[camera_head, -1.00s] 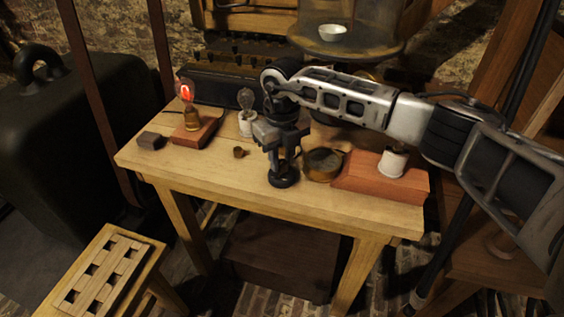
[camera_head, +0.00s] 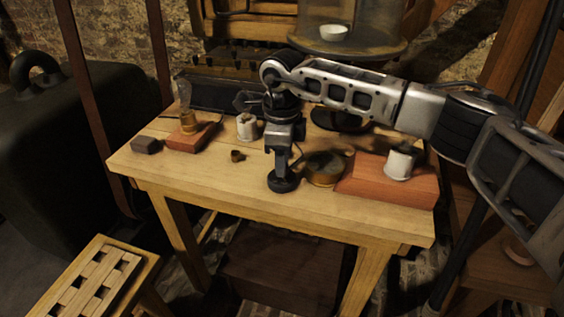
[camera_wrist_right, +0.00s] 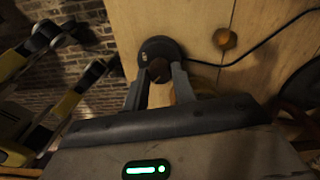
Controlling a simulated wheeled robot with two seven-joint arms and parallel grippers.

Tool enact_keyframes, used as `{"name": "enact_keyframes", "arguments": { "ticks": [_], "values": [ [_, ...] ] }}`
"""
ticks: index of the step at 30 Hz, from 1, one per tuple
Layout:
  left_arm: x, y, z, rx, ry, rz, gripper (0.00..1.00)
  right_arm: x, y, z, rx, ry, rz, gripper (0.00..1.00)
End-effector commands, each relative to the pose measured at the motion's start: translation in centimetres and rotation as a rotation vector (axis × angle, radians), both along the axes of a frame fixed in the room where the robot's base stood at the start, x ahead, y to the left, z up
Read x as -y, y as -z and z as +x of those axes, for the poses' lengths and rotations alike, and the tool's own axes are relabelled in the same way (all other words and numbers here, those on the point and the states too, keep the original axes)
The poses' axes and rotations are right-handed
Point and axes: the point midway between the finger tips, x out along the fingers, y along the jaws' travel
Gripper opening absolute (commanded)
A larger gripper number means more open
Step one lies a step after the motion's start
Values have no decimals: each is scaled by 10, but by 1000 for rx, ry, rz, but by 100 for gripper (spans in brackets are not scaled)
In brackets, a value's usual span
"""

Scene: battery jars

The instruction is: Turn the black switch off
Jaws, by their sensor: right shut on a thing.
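The black switch (camera_head: 284,183) has a round dark base and sits near the front edge of the wooden table. My right gripper (camera_head: 283,168) points down over it, with its fingertips shut on the switch's knob. The right wrist view shows the round switch base (camera_wrist_right: 161,46) and a dark brown knob (camera_wrist_right: 158,71) between the fingers of my right gripper (camera_wrist_right: 159,76). The glass bulb (camera_head: 184,92) on the brass holder and red-brown block (camera_head: 194,136) is unlit. My left gripper is not in view.
On the table (camera_head: 210,185) are a small dark block (camera_head: 147,145), a small brass cup (camera_head: 237,155), a white holder (camera_head: 247,127), a round brass-rimmed item (camera_head: 325,170) and a red block (camera_head: 362,182) bearing a white cylinder (camera_head: 400,163). The table's front left is clear.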

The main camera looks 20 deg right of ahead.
Motion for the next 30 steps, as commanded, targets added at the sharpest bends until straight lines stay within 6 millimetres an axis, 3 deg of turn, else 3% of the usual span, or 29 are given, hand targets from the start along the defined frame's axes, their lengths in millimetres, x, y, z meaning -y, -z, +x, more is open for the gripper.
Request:
{"name": "enact_keyframes", "arguments": {
  "ticks": [23,24,25,26,30],
  "values": [
    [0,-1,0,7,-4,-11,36,0,-2,1,4,-101,1,3],
    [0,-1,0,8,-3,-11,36,0,-2,1,4,-101,1,34],
    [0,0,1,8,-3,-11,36,0,-2,1,4,-100,1,43],
    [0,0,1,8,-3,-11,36,0,-2,1,4,-100,1,48],
    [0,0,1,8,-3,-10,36,0,-1,1,3,-100,1,48]
  ]
}}
